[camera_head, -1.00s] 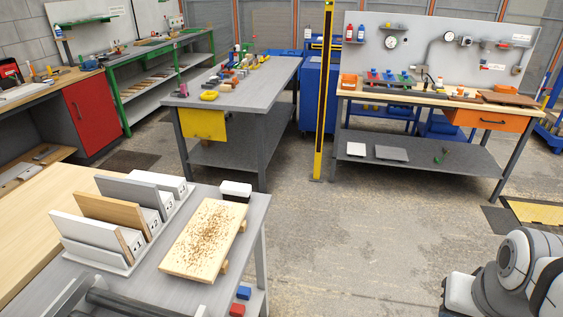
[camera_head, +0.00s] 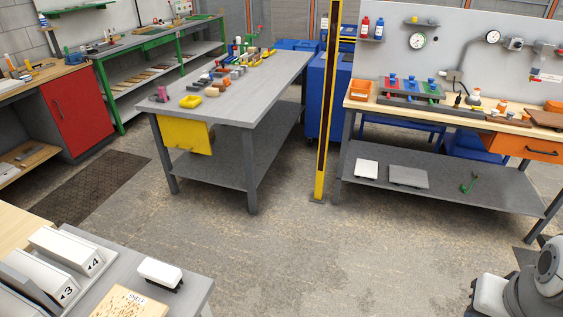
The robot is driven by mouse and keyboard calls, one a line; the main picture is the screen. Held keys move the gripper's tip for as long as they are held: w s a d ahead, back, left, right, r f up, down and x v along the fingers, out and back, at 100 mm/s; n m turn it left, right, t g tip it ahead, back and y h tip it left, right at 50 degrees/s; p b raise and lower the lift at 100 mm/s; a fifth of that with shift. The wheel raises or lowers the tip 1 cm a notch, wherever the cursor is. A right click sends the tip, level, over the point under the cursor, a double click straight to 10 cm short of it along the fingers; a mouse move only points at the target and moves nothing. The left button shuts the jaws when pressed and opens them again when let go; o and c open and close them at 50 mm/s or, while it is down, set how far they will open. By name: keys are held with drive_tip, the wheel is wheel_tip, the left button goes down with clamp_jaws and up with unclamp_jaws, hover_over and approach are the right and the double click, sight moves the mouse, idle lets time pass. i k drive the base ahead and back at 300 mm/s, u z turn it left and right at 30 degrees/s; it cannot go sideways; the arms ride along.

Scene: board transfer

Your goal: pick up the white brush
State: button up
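The white brush (camera_head: 160,271) has a white block body and dark bristles underneath. It lies near the far end of the grey table (camera_head: 186,293) at the lower left, just beyond a light wooden board (camera_head: 133,303) whose near part is cut off by the frame. The brush stands free, with nothing on top of it. White and grey links of my arm show at the lower right, well away from the brush. My gripper is not in view.
A rack with numbered slots (camera_head: 72,248) stands left of the brush. Beyond are a grey workbench (camera_head: 240,98) with small parts and a yellow panel, a yellow post (camera_head: 326,130), and a bench with an orange drawer (camera_head: 527,147). Open concrete floor lies between.

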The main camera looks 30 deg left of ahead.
sight(168, 277)
drive_tip(key=i, duration=2.15)
drive_tip(key=u, duration=1.6)
drive_tip(key=k, duration=0.1)
drive_tip(key=u, duration=2.85)
drive_tip(key=i, duration=1)
drive_tip(key=u, duration=0.05)
